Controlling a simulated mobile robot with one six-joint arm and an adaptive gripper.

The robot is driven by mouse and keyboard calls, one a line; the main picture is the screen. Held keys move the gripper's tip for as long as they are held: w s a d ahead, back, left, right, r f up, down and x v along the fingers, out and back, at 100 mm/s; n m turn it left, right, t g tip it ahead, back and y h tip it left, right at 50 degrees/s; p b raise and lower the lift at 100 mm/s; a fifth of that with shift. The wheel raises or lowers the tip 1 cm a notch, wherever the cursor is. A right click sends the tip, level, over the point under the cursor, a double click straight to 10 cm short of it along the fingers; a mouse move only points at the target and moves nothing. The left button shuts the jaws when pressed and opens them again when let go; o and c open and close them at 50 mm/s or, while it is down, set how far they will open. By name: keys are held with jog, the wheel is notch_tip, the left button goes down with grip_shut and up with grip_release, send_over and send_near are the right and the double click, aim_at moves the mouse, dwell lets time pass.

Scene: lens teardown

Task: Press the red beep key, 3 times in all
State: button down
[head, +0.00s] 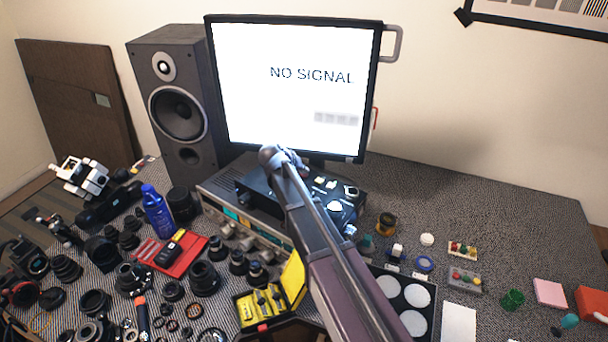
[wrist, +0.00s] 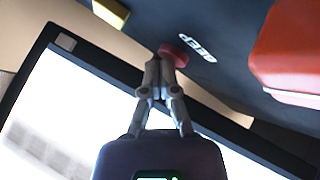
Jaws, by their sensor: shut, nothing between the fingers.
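The red beep key (wrist: 176,50) shows in the wrist view as a small round red cap beside the white word BEEP on a dark panel. My gripper (wrist: 165,62) is shut and empty. Its fingertips overlap the key's near edge in the picture; I cannot tell whether they touch or press it. In the head view the black control box (head: 345,213) stands in front of the monitor. My arm covers part of it, and the key and my fingertips cannot be made out there.
A larger red part (wrist: 290,45) and a yellow block (wrist: 111,12) lie near the key on the panel. The monitor (head: 290,100), reading NO SIGNAL, stands close behind. A speaker (head: 180,105) is at left. Lens parts crowd the left; the back right is clear.

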aim_at(303, 175)
jog(key=shift+f, duration=0.15)
dwell(0.5)
jog(key=shift+r+p, duration=0.8)
jog(key=shift+r, duration=0.1)
jog(key=shift+r+p, duration=2.45)
jog(key=shift+r, duration=0.05)
dwell(0.4)
notch_tip(303, 175, up, 4)
jog(key=p, duration=0.4)
jog(key=shift+f, duration=0.1)
jog(key=shift+f, duration=0.15)
